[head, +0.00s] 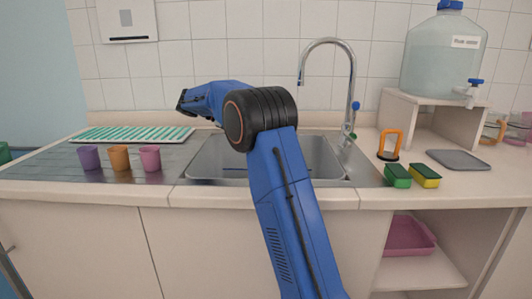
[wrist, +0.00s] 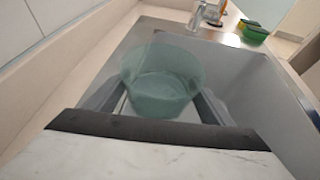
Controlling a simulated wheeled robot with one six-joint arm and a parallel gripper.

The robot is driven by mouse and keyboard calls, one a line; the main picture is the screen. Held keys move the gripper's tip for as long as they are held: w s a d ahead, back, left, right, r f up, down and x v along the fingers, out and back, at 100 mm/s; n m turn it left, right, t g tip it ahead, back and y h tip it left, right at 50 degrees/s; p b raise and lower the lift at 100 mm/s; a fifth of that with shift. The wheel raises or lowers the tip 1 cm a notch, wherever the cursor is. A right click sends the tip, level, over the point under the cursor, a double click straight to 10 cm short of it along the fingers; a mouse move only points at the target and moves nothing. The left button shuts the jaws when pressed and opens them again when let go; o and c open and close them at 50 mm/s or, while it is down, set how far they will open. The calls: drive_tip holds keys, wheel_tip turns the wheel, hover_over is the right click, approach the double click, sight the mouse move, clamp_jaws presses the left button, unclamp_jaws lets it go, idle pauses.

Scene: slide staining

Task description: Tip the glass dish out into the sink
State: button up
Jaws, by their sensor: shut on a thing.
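In the wrist view a clear, greenish glass dish (wrist: 162,65) sits between the fingers of my gripper (wrist: 158,105), which is shut on it. The dish's wide rim is toward the top of the picture and its narrower base is lower; I cannot tell whether it holds liquid. The steel sink (wrist: 262,75) shows beside and beyond the dish there. In the head view the sink (head: 330,160) is partly covered by my blue arm, and I cannot make out the dish or fingers.
A curved tap (head: 330,42) stands behind the sink. Purple, orange and pink cups (head: 119,158) stand on the left drainboard, before a striped mat (head: 132,133). Green and yellow sponges (head: 411,176), an orange-handled item (head: 390,143) and a water jug (head: 443,60) are at right.

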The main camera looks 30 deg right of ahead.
drive_tip(key=shift+s+a, duration=0.1)
drive_tip(key=shift+s, duration=0.05)
drive_tip(key=shift+s+a+f+m+t, duration=0.15)
drive_tip(key=shift+s+m+t, duration=0.25)
drive_tip(key=shift+m+t, duration=0.15)
drive_tip(key=shift+s+a+f+m+t, duration=0.15)
drive_tip(key=shift+s+f+m+t, duration=0.4)
drive_tip(key=shift+f, duration=0.35)
drive_tip(key=shift+s+a+f+m+t, duration=0.2)
drive_tip(key=shift+s+f+m+t, duration=0.2)
drive_tip(key=shift+s+m+t, duration=0.25)
drive_tip(key=shift+s+a+r+m+t+h, duration=0.1)
drive_tip(key=shift+s+r+m+t+h, duration=0.15)
drive_tip(key=shift+s+m, duration=0.2)
drive_tip(key=shift+s+a+r+m+t+h, duration=0.1)
drive_tip(key=shift+s+r+m+t+h, duration=0.15)
drive_tip(key=shift+s, duration=0.2)
drive_tip(key=shift+s+r+m+t, duration=0.25)
drive_tip(key=shift+r+m+t, duration=0.1)
drive_tip(key=shift+r+m, duration=0.2)
drive_tip(key=shift+s+r+m+t, duration=0.1)
drive_tip(key=shift+r+m+t, duration=0.1)
drive_tip(key=shift+m+t, duration=0.1)
drive_tip(key=shift+a+r, duration=0.1)
